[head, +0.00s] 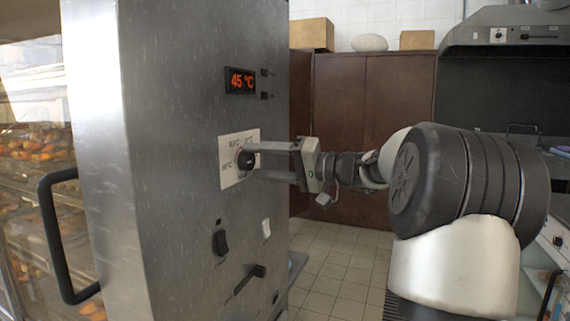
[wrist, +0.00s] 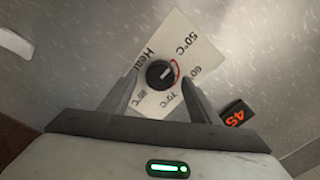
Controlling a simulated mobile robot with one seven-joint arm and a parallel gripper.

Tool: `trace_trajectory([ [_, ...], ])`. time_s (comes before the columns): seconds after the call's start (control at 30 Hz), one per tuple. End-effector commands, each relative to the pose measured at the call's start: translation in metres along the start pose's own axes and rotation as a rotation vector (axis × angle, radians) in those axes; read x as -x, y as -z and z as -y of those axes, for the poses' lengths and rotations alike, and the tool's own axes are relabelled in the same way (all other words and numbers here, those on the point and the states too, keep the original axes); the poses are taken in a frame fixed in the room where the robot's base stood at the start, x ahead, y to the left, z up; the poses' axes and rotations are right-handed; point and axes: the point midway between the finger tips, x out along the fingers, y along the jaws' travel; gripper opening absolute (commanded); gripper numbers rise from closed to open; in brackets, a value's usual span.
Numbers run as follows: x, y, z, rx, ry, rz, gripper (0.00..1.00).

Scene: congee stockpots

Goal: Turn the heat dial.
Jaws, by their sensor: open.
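The heat dial (head: 245,159) is a round black knob on a white label plate (head: 228,178) on the side of a steel cabinet. In the wrist view the dial (wrist: 160,74) has a light pointer mark, and the plate (wrist: 190,45) reads "Heat" with temperatures around it and a red arc. My gripper (head: 252,160) is open with its fingertips close to the plate. In the wrist view its fingers (wrist: 158,92) stand on either side of the dial, with visible gaps. An orange display (head: 240,81) above the dial reads 45 °C.
Below the dial are a black switch (head: 220,242), a white switch (head: 266,228) and a black lever handle (head: 250,277) sticking out. A black door handle (head: 55,235) is at the left. Tiled floor (head: 345,255) lies open beside the cabinet, with brown cupboards (head: 365,140) behind.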

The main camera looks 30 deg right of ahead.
Motion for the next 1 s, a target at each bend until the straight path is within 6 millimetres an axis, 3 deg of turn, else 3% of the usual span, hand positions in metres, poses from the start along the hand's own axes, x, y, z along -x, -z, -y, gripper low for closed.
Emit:
trace_trajectory([
  [0.17, 0.031, 0.002, 0.001, -0.001, -0.004, -0.004, 0.56],
  [0.6, 0.136, 0.002, 0.001, -0.001, -0.003, -0.004, 0.56],
  [0.8, 0.162, 0.001, 0.000, 0.000, -0.002, -0.002, 0.56],
  [1.0, 0.169, 0.000, 0.000, 0.001, -0.001, -0.001, 0.56],
])
